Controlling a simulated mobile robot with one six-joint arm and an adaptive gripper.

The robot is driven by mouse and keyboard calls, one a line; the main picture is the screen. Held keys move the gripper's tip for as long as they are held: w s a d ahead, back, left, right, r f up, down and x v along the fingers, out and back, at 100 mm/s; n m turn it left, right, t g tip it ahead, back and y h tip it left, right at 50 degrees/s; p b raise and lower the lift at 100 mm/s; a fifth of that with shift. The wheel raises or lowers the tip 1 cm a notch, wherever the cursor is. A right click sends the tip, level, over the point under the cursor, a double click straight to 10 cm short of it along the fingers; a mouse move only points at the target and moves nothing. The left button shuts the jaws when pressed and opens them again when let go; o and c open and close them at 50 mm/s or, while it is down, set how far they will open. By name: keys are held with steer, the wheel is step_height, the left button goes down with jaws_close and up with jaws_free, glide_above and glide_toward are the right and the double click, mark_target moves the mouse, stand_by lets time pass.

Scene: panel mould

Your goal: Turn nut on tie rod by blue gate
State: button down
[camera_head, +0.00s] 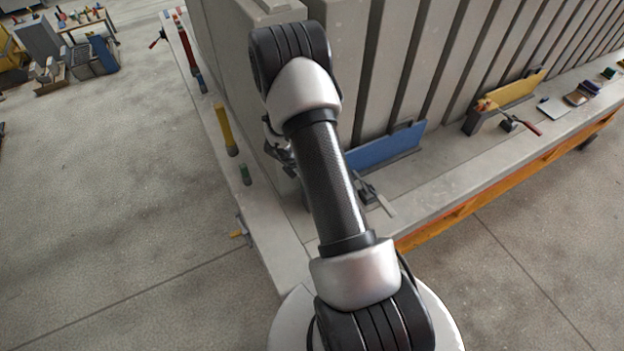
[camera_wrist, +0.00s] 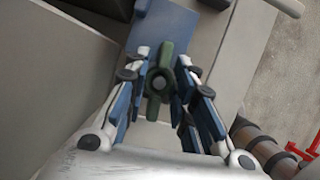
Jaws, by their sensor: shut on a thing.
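The green wing nut (camera_wrist: 166,50) sits on the round end of the tie rod (camera_wrist: 158,83), in the middle of the wrist view. Its two wings point up and down in that picture. The fingers of my gripper (camera_wrist: 160,76) lie on its left and right sides and are shut on it. The blue gate (camera_wrist: 150,28) is just beyond the nut. In the head view the blue gate (camera_head: 388,149) stands upright at the foot of the ribbed grey panel. There, my arm hides the nut and most of my gripper.
The ribbed panel mould (camera_head: 355,60) rises beside my arm. On its ledge stand a yellow gate (camera_head: 515,90), a red-handled clamp (camera_head: 520,126), a yellow post (camera_head: 224,130) and a small green cylinder (camera_head: 245,174). The concrete floor at left is mostly clear.

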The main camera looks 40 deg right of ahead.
steer(key=shift+w+r+m+g+p, duration=0.15)
steer(key=shift+m+g+p, duration=0.25)
steer(key=shift+m+p, duration=0.5)
steer(key=shift+d+m+g, duration=0.1)
steer(key=shift+m+g, duration=0.2)
steer(key=shift+m, duration=0.5)
steer(key=m+b, duration=0.1)
steer(key=m, duration=0.2)
steer(key=shift+g+y, duration=0.4)
steer(key=shift+s+r+m, duration=0.1)
steer(key=shift+s+m, duration=0.2)
steer(key=shift+s, duration=0.05)
steer(key=c, duration=1.1)
jaws_free()
steer(key=shift+w, duration=0.15)
